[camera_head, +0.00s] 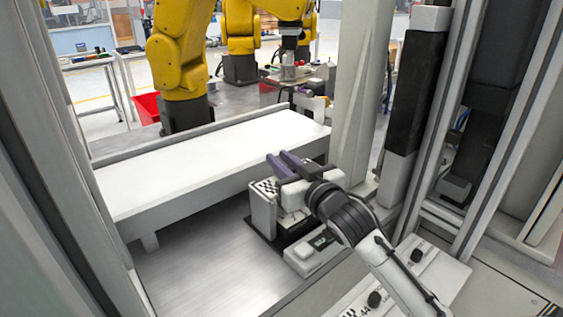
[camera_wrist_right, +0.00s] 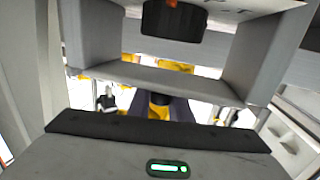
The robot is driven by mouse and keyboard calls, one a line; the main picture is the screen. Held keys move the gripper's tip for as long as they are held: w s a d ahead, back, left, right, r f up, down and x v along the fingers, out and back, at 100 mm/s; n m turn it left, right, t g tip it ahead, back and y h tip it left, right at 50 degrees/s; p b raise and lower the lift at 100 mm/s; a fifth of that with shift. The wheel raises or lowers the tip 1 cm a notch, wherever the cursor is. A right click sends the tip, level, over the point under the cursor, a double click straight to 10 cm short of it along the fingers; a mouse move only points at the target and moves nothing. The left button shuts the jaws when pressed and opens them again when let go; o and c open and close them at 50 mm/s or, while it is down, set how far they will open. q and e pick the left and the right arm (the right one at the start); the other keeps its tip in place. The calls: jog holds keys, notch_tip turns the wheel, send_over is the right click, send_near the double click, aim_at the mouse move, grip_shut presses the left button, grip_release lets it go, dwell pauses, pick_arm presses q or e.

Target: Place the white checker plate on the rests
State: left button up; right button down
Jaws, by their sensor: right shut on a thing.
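The white checker plate (camera_head: 261,216) stands upright at the centre of the head view, with a black-and-white checker patch near its top. My right gripper (camera_head: 281,163), with purple fingertips, reaches in from the lower right over the plate's top. It is shut on the plate, though the contact itself is hard to see. The rests cannot be told apart clearly; a black base (camera_head: 283,242) lies under and beside the plate. My left gripper is not in view.
A long white conveyor-like table (camera_head: 200,175) lies behind and left. A white box with a green label (camera_head: 312,252) stands close at the front right of the base. Grey posts (camera_head: 355,90) rise at the right. Bare metal surface (camera_head: 200,270) is free at the front left.

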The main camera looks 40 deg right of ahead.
jog(key=c, duration=1.6)
grip_release()
jog(key=shift+f, duration=0.1)
jog(key=shift+s+a, duration=0.1)
jog(key=shift+s, duration=0.25)
jog(key=s, duration=0.7)
jog(key=s+a+r, duration=0.1)
jog(key=s, duration=0.3)
jog(key=shift+s+a+b, duration=0.1)
jog(key=shift+b, duration=0.3)
